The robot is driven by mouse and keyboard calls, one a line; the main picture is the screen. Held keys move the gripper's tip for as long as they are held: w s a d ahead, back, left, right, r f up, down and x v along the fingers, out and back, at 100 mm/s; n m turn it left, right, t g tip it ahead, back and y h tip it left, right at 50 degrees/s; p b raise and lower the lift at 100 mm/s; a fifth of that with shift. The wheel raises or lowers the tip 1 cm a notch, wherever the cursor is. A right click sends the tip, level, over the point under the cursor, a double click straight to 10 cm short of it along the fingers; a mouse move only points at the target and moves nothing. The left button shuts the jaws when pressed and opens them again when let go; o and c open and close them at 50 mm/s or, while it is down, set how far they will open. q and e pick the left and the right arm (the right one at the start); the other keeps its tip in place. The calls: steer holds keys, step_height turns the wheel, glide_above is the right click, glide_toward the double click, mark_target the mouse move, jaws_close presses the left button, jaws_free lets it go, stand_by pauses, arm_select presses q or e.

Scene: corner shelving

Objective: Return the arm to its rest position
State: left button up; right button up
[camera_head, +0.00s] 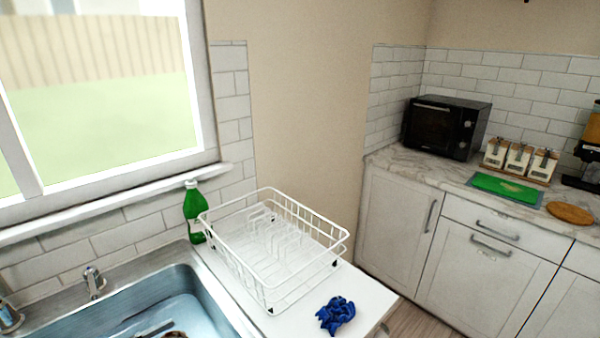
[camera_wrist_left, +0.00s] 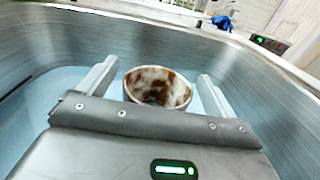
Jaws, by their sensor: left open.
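My left gripper (camera_wrist_left: 156,82) is low inside the metal sink (camera_wrist_left: 270,85) in the left wrist view. Its two fingers are spread wide apart. A white bowl with brown stains (camera_wrist_left: 158,88) shows between and beyond the fingers, with a gap on each side, and its lower part is hidden by the gripper body. In the head view the sink (camera_head: 205,292) is at the lower left, and only a small grey and brown bit of what lies in it shows at the bottom edge. My right gripper is in neither view.
A white dish rack (camera_head: 285,290) stands empty on the counter right of the sink. A green bottle (camera_head: 194,212) stands behind it, and a crumpled blue cloth (camera_head: 336,315) lies in front. The faucet (camera_head: 94,282) is at the sink's back edge. Sink walls surround the left gripper.

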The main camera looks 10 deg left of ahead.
arm_select(q)
steer(key=shift+r, duration=0.6)
